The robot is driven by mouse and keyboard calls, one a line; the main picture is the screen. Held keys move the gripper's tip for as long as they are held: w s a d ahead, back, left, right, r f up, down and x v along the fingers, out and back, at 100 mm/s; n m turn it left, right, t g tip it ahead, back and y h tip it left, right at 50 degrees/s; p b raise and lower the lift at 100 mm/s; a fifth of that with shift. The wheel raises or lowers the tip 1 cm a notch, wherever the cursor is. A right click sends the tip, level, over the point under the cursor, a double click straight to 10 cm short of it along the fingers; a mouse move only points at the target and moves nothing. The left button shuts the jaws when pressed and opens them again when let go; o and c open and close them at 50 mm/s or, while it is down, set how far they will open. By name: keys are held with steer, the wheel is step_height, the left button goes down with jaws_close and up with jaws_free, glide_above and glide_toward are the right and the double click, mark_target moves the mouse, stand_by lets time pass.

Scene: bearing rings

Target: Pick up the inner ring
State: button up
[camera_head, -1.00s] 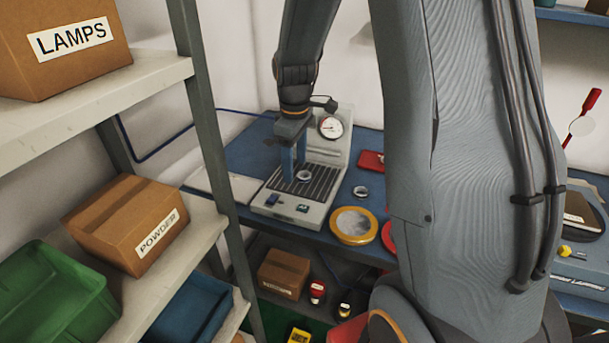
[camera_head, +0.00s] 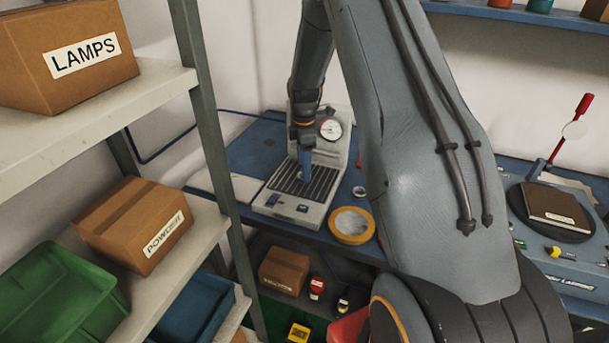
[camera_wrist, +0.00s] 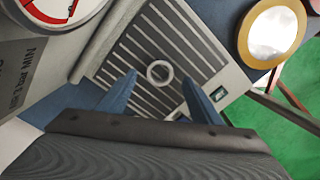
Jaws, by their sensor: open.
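A small light metal ring (camera_wrist: 150,73), seemingly the inner ring, lies flat on the dark grooved plate (camera_wrist: 146,50) of a grey gauge stand. In the wrist view it sits between my open fingertips (camera_wrist: 160,80), with space on both sides, and nothing is gripped. In the head view my gripper (camera_head: 305,170) points down over the grooved plate (camera_head: 320,192), and its fingers hide the ring there. Another small ring (camera_head: 360,191) lies on the blue bench, right of the stand. I cannot tell the exact height of my fingertips above the plate.
The stand carries a dial gauge (camera_head: 330,129) behind my gripper. A yellow-rimmed round disc (camera_head: 351,225) lies on the bench near its front edge. A shelf post (camera_head: 212,130) stands left of the bench, beside shelves with a LAMPS box (camera_head: 70,45) and a POWDER box (camera_head: 135,225).

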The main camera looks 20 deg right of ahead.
steer(key=shift+f+p, duration=0.45)
steer(key=shift+f, duration=0.95)
steer(key=c, duration=1.3)
